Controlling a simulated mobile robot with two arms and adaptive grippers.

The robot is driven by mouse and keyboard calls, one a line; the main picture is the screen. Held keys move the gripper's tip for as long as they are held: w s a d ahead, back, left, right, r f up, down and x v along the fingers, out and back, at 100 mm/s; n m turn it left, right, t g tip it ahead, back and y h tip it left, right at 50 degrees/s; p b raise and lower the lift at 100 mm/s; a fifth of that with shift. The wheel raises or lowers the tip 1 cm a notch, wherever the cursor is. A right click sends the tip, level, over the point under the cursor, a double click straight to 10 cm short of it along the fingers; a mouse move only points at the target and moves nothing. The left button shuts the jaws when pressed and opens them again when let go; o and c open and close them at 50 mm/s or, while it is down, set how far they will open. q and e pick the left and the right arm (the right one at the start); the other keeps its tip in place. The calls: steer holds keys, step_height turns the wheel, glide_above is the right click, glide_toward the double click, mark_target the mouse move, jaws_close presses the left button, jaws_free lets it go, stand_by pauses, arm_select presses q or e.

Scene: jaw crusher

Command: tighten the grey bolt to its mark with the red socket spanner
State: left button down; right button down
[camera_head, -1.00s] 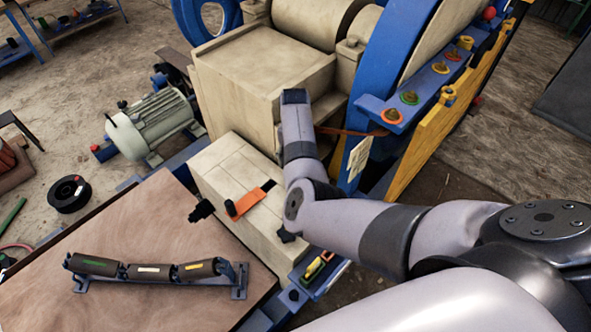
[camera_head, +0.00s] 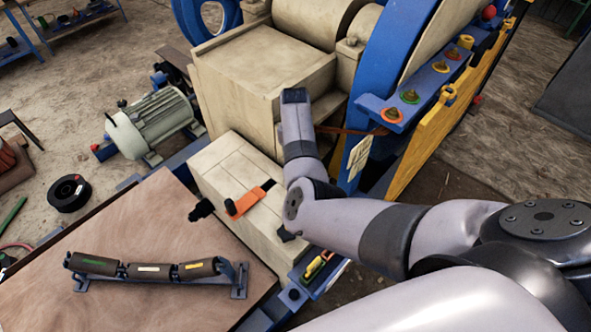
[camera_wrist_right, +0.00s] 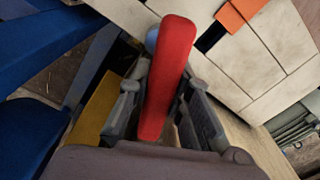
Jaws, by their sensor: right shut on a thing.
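The red socket spanner (camera_wrist_right: 168,75) stands between the fingers of my right gripper (camera_wrist_right: 165,115) in the right wrist view. The gripper is shut on it, and its long red body points away from the palm. A rounded blue-grey part (camera_wrist_right: 152,40) shows just behind the spanner's left edge; I cannot tell whether it is the grey bolt. In the head view my right arm reaches to the pale crusher body, and its gripper and the spanner are hidden. I cannot make out the bolt's mark. My left gripper is in neither view.
A blue rail (camera_head: 375,108) carries several fittings with coloured rings beside a yellow guard (camera_head: 425,145). An orange strip (camera_head: 243,203) lies on the pale block (camera_head: 225,165). A roller set (camera_head: 150,270) rests on the brown table (camera_head: 150,220). A small blue tray (camera_head: 322,280) holds coloured pieces.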

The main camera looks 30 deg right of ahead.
stand_by(0.3)
steer(key=m, duration=0.3)
steer(key=shift+r+p, duration=0.1)
steer(key=shift+p, duration=0.2)
steer(key=m, duration=0.3)
steer(key=m, duration=0.2)
steer(key=shift+m, duration=0.3)
steer(key=m, duration=0.3)
steer(key=shift+m, duration=0.3)
